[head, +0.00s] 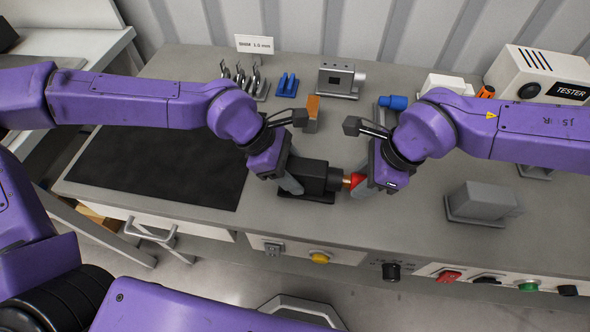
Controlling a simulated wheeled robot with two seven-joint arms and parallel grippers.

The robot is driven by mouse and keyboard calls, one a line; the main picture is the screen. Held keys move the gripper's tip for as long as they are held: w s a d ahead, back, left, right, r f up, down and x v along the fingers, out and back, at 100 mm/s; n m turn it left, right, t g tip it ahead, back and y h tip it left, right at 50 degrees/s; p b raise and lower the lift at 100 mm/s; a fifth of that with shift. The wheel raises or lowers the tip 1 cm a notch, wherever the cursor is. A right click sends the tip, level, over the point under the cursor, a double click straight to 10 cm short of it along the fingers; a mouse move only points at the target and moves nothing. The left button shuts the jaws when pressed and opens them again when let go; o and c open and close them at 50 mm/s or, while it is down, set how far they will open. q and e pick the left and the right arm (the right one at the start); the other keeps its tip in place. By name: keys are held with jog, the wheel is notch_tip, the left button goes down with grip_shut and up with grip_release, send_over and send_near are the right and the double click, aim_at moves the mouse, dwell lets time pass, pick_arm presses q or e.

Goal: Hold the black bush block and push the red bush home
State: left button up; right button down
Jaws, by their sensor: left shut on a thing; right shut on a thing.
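The black bush block (313,178) sits on a dark base on the bench near its front edge. My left gripper (292,184) is shut on the left part of the block. The red bush (356,181) is at the block's right side, with a copper-coloured part (346,181) showing between its red part and the block. My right gripper (364,188) is shut on the red bush from the right. The fingers partly hide both things, and how deep the bush sits in the block cannot be seen.
A black mat (160,165) covers the bench's left part. A grey block (482,203) stands on the right. Behind are a grey fixture (340,80), blue parts (287,85), a blue cylinder (393,102) and a white tester (540,75). Buttons line the front panel (350,257).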

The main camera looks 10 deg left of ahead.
jog(key=shift+a, duration=0.8)
jog(key=c, duration=0.6)
grip_release()
jog(key=shift+c, duration=0.2)
jog(key=shift+r, duration=0.1)
jog(key=v, duration=1.2)
